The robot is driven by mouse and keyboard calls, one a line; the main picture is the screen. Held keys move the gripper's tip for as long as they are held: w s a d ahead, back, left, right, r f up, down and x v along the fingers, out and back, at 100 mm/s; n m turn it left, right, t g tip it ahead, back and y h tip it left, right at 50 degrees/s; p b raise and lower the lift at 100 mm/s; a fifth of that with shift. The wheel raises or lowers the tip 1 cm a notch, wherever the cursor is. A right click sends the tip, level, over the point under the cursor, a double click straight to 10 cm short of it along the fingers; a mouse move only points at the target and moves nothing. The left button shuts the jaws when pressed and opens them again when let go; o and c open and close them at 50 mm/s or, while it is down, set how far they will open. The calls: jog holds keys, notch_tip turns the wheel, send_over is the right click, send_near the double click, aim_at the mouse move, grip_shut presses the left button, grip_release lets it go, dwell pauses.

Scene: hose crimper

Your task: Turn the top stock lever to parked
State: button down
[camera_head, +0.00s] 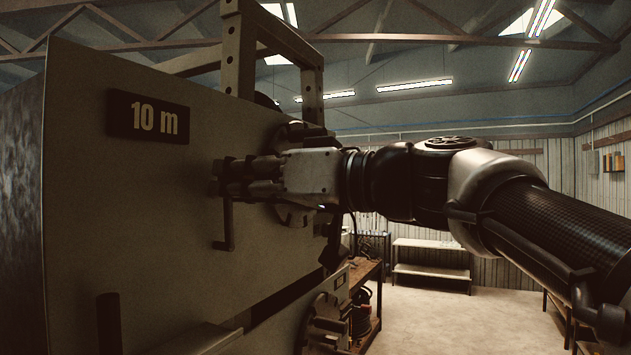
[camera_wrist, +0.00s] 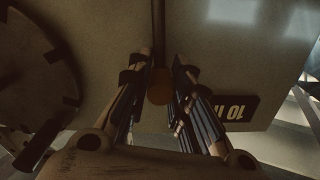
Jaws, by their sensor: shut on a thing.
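My gripper (camera_head: 222,178) reaches in from the right and is shut on the lever's upper end. In the wrist view, upside down, the fingers (camera_wrist: 158,68) stand either side of a round brown end (camera_wrist: 159,88), with the bar (camera_wrist: 158,28) running away from it. The fingers hide part of that end in the head view. I see no parked mark.
A dark notched disc (camera_wrist: 35,65) is beside the lever on the panel, partly behind my gripper in the head view. A dark upright post (camera_head: 109,322) stands at the lower left. A workbench (camera_head: 366,275) and shelves (camera_head: 432,270) stand behind; the floor (camera_head: 450,322) at right is open.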

jog(key=shift+s+a+f+n+b, duration=0.1)
jog(key=shift+s+f+n+b, duration=0.25)
jog(key=shift+b, duration=0.5)
jog(key=n+b, duration=0.1)
jog(key=b, duration=0.1)
jog(key=s+n+b, duration=0.1)
jog(key=b, duration=0.1)
jog(key=shift+a+f, duration=0.25)
jog(key=shift+a, duration=0.05)
jog(key=s+n+b, duration=0.1)
jog(key=b, duration=0.2)
jog(key=s+a+f+n+b, duration=0.1)
jog(key=n+b, duration=0.1)
jog(key=shift+s+f+n+b, duration=0.15)
jog(key=shift+s+n+b, duration=0.1)
jog(key=shift+b, duration=0.15)
jog(key=n+b, duration=0.1)
jog(key=b, duration=0.1)
jog(key=s+f+n+b, duration=0.1)
jog(key=n+b, duration=0.1)
jog(key=shift+s+a+f, duration=0.25)
jog(key=shift+a, duration=0.1)
jog(key=shift+s+a+f+n+b, duration=0.1)
jog(key=shift+s+f+n+b, duration=0.15)
jog(key=shift+n+b, duration=0.35)
jog(key=shift+s+a+f+n+b, duration=0.15)
jog(key=shift+f+n+b, duration=0.15)
jog(key=shift+n+b, duration=0.25)
